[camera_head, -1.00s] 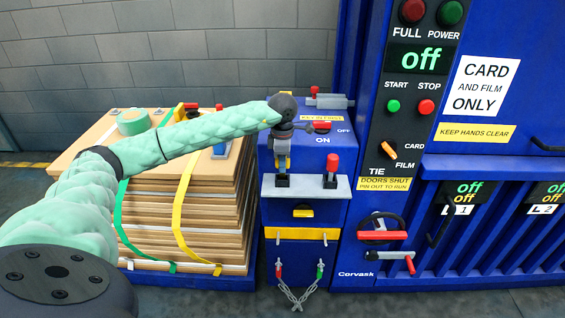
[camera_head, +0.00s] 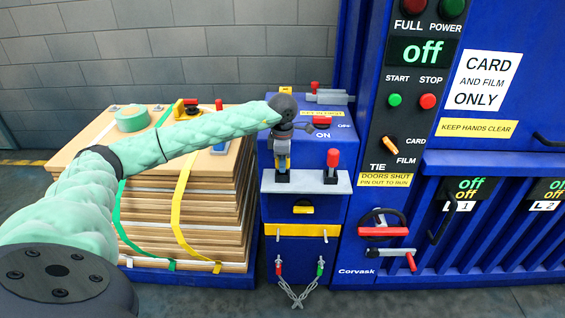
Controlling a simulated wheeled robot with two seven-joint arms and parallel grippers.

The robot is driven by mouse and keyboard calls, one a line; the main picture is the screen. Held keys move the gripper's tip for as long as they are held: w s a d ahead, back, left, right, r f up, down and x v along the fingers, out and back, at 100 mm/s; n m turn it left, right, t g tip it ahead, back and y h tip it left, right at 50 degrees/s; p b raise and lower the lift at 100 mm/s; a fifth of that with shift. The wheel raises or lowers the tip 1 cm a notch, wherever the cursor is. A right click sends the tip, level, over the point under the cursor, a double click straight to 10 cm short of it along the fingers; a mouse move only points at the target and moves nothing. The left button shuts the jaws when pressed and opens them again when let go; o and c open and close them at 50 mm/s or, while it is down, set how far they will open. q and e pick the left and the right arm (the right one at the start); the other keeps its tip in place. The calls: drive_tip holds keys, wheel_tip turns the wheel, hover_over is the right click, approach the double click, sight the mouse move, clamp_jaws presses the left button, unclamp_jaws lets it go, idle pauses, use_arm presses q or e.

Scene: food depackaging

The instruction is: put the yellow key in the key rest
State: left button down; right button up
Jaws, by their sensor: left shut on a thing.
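My left gripper (camera_head: 282,160) points down in front of the blue control box (camera_head: 305,240). It is shut on the yellow key, which shows only as a small yellow patch between the dark fingers. The fingertips are just above a black holder (camera_head: 283,177) on the grey ledge (camera_head: 308,187), which looks like the key rest. I cannot tell whether the key touches this holder. A second black holder on the ledge carries a red-handled key (camera_head: 333,158). My right gripper is not in view.
A red switch handle (camera_head: 322,120) sits on top of the box, close to my wrist. Strapped cardboard (camera_head: 190,215) is stacked on the left, with a green tape roll (camera_head: 132,119) on it. The blue baler (camera_head: 480,240) stands on the right.

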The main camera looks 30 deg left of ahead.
use_arm(q)
drive_tip(key=shift+f, duration=0.25)
drive_tip(key=c, duration=1.3)
unclamp_jaws()
drive_tip(key=shift+o, duration=0.2)
drive_tip(key=shift+r, duration=0.15)
drive_tip(key=shift+r+b, duration=0.35)
wheel_tip(320, 180, up, 6)
drive_tip(key=shift+f+b, duration=0.15)
drive_tip(key=shift+b, duration=0.75)
drive_tip(key=shift+r, duration=0.6)
drive_tip(key=shift+d, duration=0.1)
